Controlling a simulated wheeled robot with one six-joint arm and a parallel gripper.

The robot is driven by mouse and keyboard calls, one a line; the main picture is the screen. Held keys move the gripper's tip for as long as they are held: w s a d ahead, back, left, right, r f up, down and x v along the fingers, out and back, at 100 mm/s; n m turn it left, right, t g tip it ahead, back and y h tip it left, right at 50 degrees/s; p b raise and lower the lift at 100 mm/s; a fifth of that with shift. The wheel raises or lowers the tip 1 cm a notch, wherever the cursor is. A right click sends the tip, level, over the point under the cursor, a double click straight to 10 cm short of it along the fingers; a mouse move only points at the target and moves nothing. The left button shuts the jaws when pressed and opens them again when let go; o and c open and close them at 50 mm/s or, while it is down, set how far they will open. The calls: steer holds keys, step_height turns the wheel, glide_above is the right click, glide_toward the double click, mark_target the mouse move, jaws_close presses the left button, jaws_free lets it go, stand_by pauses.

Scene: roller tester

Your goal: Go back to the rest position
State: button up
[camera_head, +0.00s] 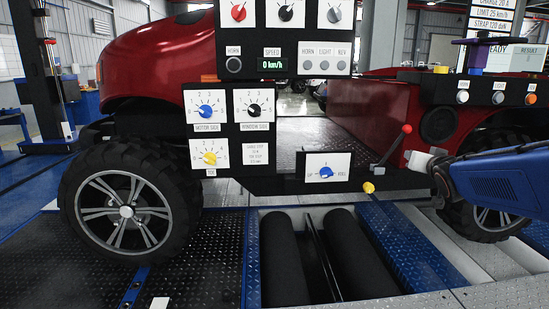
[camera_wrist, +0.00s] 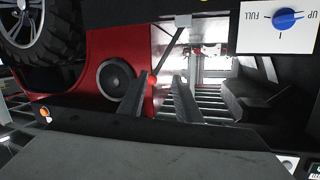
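My gripper (camera_head: 424,165) is at the right of the head view, at the end of my blue arm, in front of the red vehicle and to the right of the red-knobbed lever (camera_head: 407,129). In the wrist view its two fingers (camera_wrist: 159,98) stand apart with a clear gap. Nothing is seen held between them. The red vehicle (camera_head: 150,58) stands behind the control panels.
Dial panels (camera_head: 229,132) hang in the middle, with an up-down dial card (camera_head: 327,173) near the lever; a blue dial card also shows in the wrist view (camera_wrist: 284,27). A yellow knob (camera_head: 369,187) sits low beside it. Black rollers (camera_head: 358,255) lie in the floor. A button box (camera_head: 480,90) is above my arm.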

steer(key=s+a+f+n+g+y, duration=0.1)
steer(key=s+a+f+g, duration=0.2)
steer(key=s, duration=0.9)
steer(key=s+a+f+n+g+y, duration=0.1)
steer(key=s+a+f+g, duration=0.3)
steer(key=s+a+f, duration=0.4)
steer(key=s+a+f+n+g+y, duration=0.1)
steer(key=s+a+f, duration=0.5)
steer(key=s, duration=0.9)
step_height(320, 180, down, 4)
steer(key=n+g, duration=0.1)
steer(key=g, duration=0.1)
steer(key=shift+s+a+r+n+g+y, duration=0.25)
steer(key=shift+s+a+n+g+y, duration=0.05)
